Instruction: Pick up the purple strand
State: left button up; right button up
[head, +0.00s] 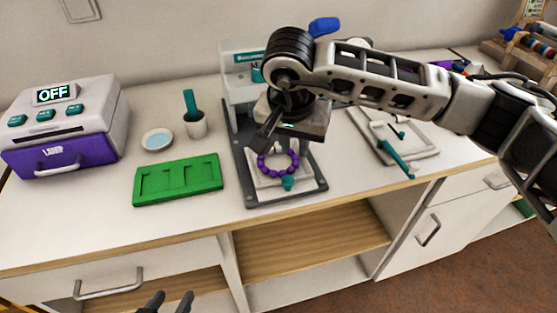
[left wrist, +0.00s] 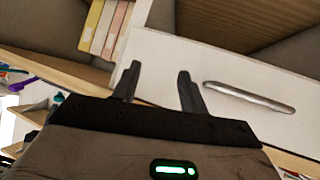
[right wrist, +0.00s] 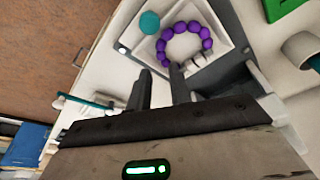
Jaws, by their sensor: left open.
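The purple strand (head: 263,167) is a ring of round purple beads. It lies on a small white square tray (head: 262,183) on a dark grey board. In the right wrist view the strand (right wrist: 206,43) shows beyond the fingertips, with a teal knob (right wrist: 149,22) at the tray's corner. My right gripper (head: 262,142) is just above and behind the strand, pointing down. Its fingers (right wrist: 159,72) are apart with nothing between them, clear of the beads. My left gripper (head: 172,296) is open and empty, low in front of the counter, facing a drawer handle (left wrist: 248,97).
Another white board with teal rods (head: 393,158) lies to the right. The counter's front strip is clear.

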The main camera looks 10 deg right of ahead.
aim_at(295, 163)
jog(key=shift+p+x, duration=0.35)
jog(key=shift+x, duration=2.35)
jog(key=shift+a, duration=0.1)
grip_shut()
jog(key=shift+r, duration=0.1)
